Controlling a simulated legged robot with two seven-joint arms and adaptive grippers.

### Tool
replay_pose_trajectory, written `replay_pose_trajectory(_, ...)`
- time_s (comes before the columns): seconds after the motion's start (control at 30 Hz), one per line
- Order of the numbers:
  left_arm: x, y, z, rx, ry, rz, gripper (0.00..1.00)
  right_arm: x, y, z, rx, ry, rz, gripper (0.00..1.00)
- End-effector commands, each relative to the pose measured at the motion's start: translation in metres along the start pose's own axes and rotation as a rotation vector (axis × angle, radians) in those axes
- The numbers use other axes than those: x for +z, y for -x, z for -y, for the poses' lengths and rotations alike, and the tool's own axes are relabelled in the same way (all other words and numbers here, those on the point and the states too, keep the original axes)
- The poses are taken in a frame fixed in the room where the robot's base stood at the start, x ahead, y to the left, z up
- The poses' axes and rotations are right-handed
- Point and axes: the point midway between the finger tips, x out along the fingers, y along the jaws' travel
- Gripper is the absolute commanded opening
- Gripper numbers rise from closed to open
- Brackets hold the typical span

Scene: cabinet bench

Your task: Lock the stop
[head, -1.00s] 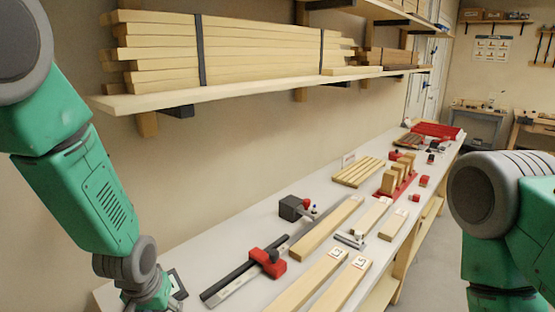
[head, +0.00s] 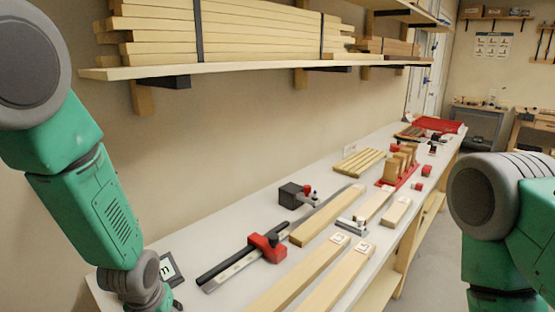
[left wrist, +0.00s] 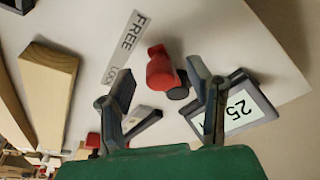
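The red stop (head: 267,247) with a dark knob sits on a dark rail (head: 240,258) on the bench. In the left wrist view, a red part with a dark round end (left wrist: 160,70) lies beyond and between my fingers; I cannot tell whether it is the stop. A strip printed FREE and LOCK (left wrist: 126,48) lies beside it. My left gripper (left wrist: 160,78) is open and empty, its two fingers well apart. In the head view it is mostly cut off at the bottom edge. My right arm shows at the right, but its gripper is out of view.
A dark-framed display (head: 170,269) stands near my left wrist; it reads 25 in the left wrist view (left wrist: 238,108). A dark box with a red knob (head: 290,195) stands behind the rail. Boards (head: 327,215) lie to the right. A loaded shelf (head: 250,68) overhangs the bench.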

Motion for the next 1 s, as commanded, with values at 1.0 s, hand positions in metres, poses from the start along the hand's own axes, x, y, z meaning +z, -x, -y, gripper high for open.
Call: replay_pose_trajectory(1.0, -0.006, -0.002, -0.020, 0.001, -0.001, 0.001, 0.17, 0.000, 0.004, 0.000, 0.000, 0.000, 0.000, 0.40)
